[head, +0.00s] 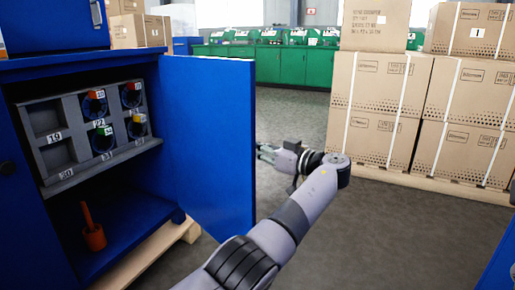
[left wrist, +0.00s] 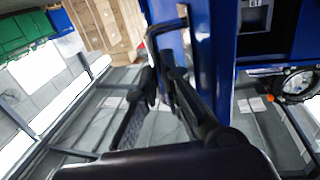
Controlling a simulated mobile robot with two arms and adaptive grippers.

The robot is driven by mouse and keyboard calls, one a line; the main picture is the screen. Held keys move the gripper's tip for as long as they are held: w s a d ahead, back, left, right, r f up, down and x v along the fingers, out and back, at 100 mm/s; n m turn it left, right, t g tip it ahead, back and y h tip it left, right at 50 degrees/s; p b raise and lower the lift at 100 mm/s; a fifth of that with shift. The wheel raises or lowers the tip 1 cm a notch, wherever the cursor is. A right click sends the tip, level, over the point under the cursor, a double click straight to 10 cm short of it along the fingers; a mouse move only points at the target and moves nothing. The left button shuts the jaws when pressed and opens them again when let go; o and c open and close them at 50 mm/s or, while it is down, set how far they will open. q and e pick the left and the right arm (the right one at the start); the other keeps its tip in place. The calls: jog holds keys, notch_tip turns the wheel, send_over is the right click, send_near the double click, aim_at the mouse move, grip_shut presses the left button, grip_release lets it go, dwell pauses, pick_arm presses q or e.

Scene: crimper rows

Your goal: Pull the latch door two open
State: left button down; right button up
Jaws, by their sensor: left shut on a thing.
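The blue latch door (head: 207,140) stands swung wide open on the right side of the blue cabinet (head: 80,68). My left gripper (head: 264,152) is at the outer side of the door, past its free edge, and the door partly hides it. In the left wrist view the gripper fingers (left wrist: 172,95) are closed around the black bar handle (left wrist: 163,27) on the blue door (left wrist: 203,45). The exact contact is dark and hard to see. My right gripper is not in view.
Inside the cabinet are a grey numbered rack (head: 70,180) with several round parts and an orange holder (head: 94,238). Stacked cartons (head: 375,90) stand on a pallet at right. Green machines (head: 280,65) line the back. Grey floor between is clear.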

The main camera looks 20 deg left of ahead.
pick_arm(q)
jog(key=shift+a+r, duration=0.15)
jog(key=shift+a, duration=0.15)
jog(key=c, duration=2)
grip_release()
jog(key=shift+a, duration=0.25)
jog(key=shift+o, duration=1.4)
jog(key=shift+d, duration=0.25)
jog(key=v, duration=0.7)
jog(key=shift+d, duration=0.25)
jog(key=shift+s, duration=0.1)
jog(key=shift+c, duration=0.4)
